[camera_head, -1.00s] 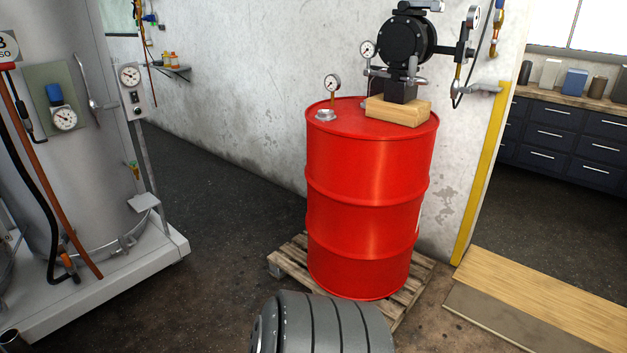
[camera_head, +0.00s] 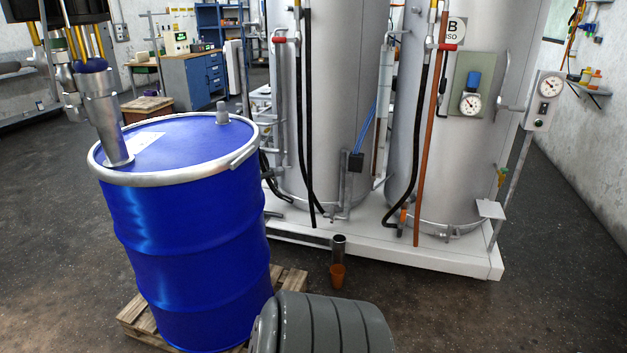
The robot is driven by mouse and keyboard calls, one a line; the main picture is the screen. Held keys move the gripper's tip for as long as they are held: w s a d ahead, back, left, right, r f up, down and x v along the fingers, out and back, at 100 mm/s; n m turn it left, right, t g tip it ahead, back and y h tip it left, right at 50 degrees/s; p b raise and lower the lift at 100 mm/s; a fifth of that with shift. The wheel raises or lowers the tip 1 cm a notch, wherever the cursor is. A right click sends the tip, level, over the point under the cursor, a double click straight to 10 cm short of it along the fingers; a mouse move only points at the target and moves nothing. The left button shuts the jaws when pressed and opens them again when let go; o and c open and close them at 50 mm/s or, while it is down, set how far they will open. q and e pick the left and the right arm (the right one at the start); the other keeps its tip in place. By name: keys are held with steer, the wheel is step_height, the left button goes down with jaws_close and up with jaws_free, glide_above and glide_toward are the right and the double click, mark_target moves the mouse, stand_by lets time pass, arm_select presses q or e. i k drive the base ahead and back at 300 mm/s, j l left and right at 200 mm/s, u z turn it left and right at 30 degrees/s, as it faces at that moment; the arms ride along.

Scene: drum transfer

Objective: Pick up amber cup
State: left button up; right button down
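An amber cup (camera_head: 338,276), small and orange-brown, is on the floor between the blue drum (camera_head: 185,260) and the white tank platform (camera_head: 400,248). It appears upright.
The blue drum stands on a wooden pallet (camera_head: 137,317) at the left. Two tall grey tanks (camera_head: 440,110) stand on the platform behind the cup. A gauge post (camera_head: 540,110) rises at the platform's right end. The floor (camera_head: 500,320) at the right is clear.

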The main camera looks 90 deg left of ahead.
mark_target(338, 272)
steer(key=u, duration=2.6)
steer(key=i+u, duration=0.1)
steer(key=u, duration=0.3)
steer(key=l+u, duration=0.15)
steer(key=u, duration=0.2)
steer(key=i+l+u, duration=0.15)
steer(key=u, duration=0.25)
